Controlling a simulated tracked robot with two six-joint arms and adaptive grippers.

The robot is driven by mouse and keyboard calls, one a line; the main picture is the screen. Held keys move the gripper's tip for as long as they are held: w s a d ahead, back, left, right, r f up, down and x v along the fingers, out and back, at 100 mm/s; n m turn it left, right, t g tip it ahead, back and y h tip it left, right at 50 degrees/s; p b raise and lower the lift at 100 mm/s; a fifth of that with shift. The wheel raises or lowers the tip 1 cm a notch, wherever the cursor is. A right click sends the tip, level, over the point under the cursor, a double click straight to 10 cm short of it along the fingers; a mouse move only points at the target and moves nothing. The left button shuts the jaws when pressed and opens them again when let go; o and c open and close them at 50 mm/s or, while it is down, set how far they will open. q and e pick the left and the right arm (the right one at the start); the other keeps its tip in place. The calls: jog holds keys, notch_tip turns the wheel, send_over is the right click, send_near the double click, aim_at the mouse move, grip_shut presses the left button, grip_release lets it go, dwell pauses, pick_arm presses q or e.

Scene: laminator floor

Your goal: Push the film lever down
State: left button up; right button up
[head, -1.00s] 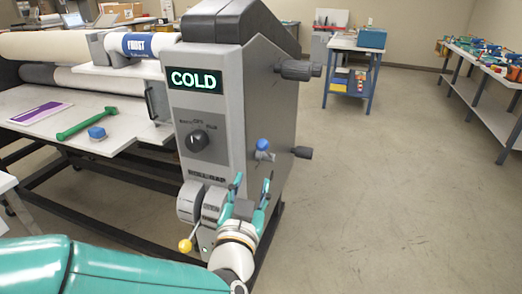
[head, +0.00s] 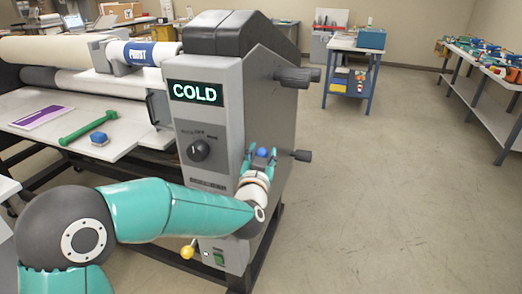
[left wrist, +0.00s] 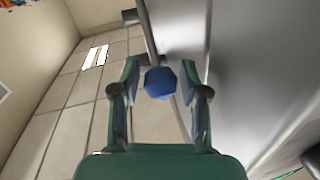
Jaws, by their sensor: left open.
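A lever with a blue knob (head: 263,153) is on the right side face of the grey laminator (head: 220,130). The blue knob also shows in the left wrist view (left wrist: 160,83), between my finger pair. My left gripper (head: 261,158) is at this lever, fingers open on either side of the knob. In the left wrist view the gripper (left wrist: 160,70) shows a gap on each side of the knob, and I cannot tell whether anything touches. The lever's stem is mostly hidden. A second lever with a yellow knob (head: 187,252) is low on the front, partly behind my left arm.
The lit display (head: 195,92) reads COLD, above a black dial (head: 199,150). Dark handles (head: 292,77) stick out of the side face above and right of the blue knob. A green tool (head: 88,128) lies on the laminator's bed. The floor to the right is clear.

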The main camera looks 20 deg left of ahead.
pick_arm(q)
jog(key=shift+w, duration=0.2)
grip_shut()
jog(key=shift+a, duration=0.15)
